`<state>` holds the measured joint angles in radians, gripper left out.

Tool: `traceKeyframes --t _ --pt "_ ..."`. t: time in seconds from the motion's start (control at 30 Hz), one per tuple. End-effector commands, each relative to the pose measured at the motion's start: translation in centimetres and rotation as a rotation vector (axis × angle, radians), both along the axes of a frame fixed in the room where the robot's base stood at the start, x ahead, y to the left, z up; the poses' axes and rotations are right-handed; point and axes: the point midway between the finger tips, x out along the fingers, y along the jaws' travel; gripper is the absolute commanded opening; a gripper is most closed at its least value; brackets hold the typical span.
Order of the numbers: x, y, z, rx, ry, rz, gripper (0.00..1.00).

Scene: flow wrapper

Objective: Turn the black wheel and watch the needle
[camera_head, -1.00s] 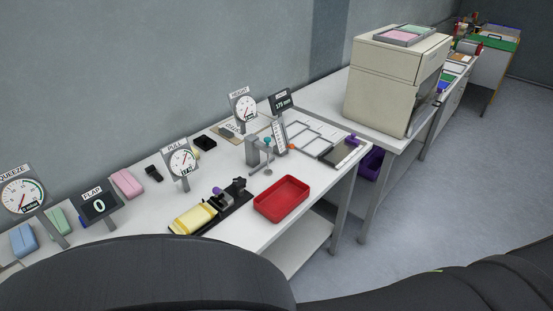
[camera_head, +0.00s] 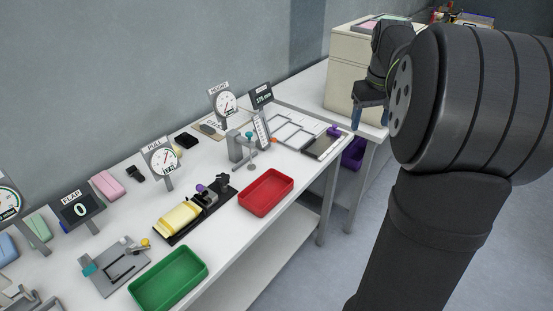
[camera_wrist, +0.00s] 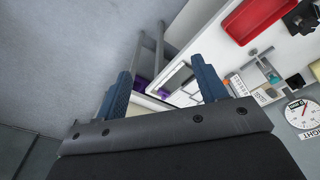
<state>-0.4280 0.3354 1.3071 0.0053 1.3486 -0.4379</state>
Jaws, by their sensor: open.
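A black rig (camera_head: 196,212) on the white table holds a yellow pack (camera_head: 179,216) and has a purple knob. A small black part (camera_head: 221,181) at its far end may be the black wheel; it is too small to be sure. The PULL dial (camera_head: 161,157) stands behind the rig, and the HEIGHT dial (camera_head: 226,104) stands farther back. Their needles are too small to read exactly. My gripper (camera_head: 371,116) is open and empty, right of the table's far end and well away from the rig. Its blue fingers also show in the wrist view (camera_wrist: 161,75).
A red tray (camera_head: 266,192) and a green tray (camera_head: 168,279) lie along the front edge. A grey stand (camera_head: 235,147) is near the HEIGHT dial. The FLAP display (camera_head: 80,211) reads 0. A beige cabinet (camera_head: 346,72) stands behind my gripper.

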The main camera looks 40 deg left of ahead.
Motion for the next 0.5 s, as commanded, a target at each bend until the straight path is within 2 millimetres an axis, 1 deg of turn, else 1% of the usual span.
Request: traceKeyframes --t 0.03,0.07,0.1,0.17,0.2,0.27,0.3,0.37,0.4,0.47,0.5 --pt "-0.5 3.5 -0.5 -0.006 0.013 0.059 0.65" --pt "-0.9 5.2 -0.7 -0.009 0.018 0.088 0.65" --pt "-1.5 7.5 -1.0 -0.014 0.026 0.126 0.65" --pt "-2.6 11.0 -1.5 -0.022 0.037 0.186 0.65" --pt "-3.5 13.4 -1.8 -0.027 0.044 0.225 0.65" --pt "-5.0 16.8 -2.3 -0.036 0.054 0.284 0.65" --pt "-6.2 19.0 -2.7 -0.043 0.062 0.322 0.65" --pt "-8.1 22.3 -3.4 -0.052 0.071 0.381 0.65" --pt "-9.6 24.4 -3.8 -0.059 0.077 0.418 0.65" --pt "-11.8 27.3 -4.4 -0.070 0.085 0.473 0.65" --pt "-13.3 29.0 -4.8 -0.077 0.090 0.505 0.65"
